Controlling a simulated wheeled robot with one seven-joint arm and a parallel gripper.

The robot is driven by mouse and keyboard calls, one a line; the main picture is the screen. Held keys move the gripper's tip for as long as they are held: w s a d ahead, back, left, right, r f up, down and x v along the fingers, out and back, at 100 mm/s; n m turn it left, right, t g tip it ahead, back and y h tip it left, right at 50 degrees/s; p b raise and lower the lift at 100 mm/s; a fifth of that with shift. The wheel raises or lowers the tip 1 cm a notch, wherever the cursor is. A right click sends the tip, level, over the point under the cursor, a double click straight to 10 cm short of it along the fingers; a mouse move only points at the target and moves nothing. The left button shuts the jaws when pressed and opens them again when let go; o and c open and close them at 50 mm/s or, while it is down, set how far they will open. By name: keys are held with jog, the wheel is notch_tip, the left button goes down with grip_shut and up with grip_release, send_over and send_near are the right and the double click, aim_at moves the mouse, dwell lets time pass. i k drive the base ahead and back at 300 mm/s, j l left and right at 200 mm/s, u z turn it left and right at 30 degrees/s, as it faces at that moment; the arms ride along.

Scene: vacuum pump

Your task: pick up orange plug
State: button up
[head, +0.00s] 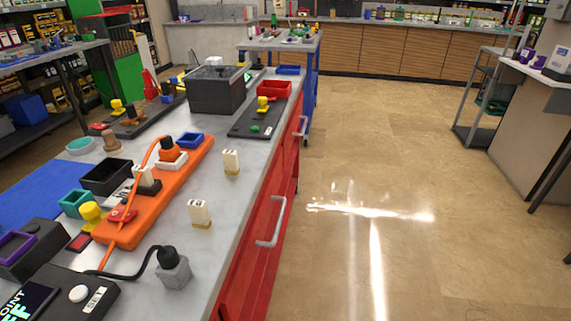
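An orange plug (168,149) with a dark lower or upper part stands on a white square block (171,162) on a long orange board (178,183). An orange cord (141,170) arcs from the plug down towards a red piece (122,215) near the board's front end. I cannot tell whether the plug is seated in the white block. My gripper is not in this view.
The board lies on a grey workbench (233,187) with red drawers (262,205). The floor (400,190) at right is clear.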

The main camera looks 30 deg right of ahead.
aim_at(169, 152)
jog(key=i+l+u, duration=0.35)
jog(key=i, duration=0.2)
jog(key=i+l+u, duration=0.2)
jog(key=i, duration=0.25)
